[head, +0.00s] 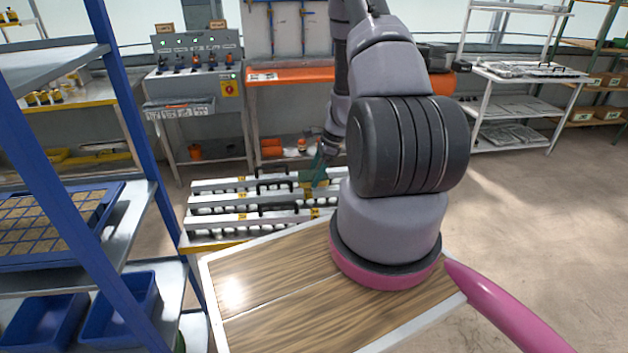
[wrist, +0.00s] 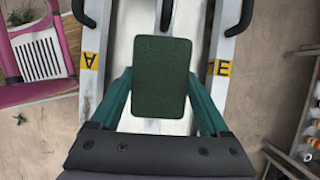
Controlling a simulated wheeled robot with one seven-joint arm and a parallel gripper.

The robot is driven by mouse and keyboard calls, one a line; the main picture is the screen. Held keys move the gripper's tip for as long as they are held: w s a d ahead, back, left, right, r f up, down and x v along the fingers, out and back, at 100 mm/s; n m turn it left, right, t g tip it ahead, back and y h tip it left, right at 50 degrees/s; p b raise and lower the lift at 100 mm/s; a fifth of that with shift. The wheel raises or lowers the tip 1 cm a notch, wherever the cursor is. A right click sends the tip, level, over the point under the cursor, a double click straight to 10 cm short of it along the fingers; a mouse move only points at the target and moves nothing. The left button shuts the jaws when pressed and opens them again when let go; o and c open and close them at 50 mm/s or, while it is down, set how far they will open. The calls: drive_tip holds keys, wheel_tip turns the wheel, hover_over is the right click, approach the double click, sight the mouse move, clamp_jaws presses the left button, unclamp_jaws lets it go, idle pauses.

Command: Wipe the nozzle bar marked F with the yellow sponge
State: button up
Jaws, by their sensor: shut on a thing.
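My gripper (wrist: 161,90) is shut on a flat rectangular sponge (wrist: 161,76). The face toward the wrist camera is dark green; no yellow shows there. In the wrist view the sponge lies over a pale middle bar (wrist: 138,40) and hides any label beneath it. The bar on the left has a yellow label (wrist: 88,62) that looks like a sideways A. The bar on the right has a label (wrist: 219,68) that looks like E. I cannot read an F. In the head view my gripper (head: 318,172) is over the nozzle bars (head: 225,219). I cannot tell whether the sponge touches a bar.
Black handles (wrist: 166,14) stand up from the bars beyond the sponge. A wooden-topped surface (head: 290,290) is in front of the rack. A blue-framed shelf (head: 118,110) stands at the left. A control panel (head: 195,55) is behind. Open floor lies at the right.

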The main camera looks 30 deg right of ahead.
sight(309, 175)
drive_tip(key=shift+r, duration=2.55)
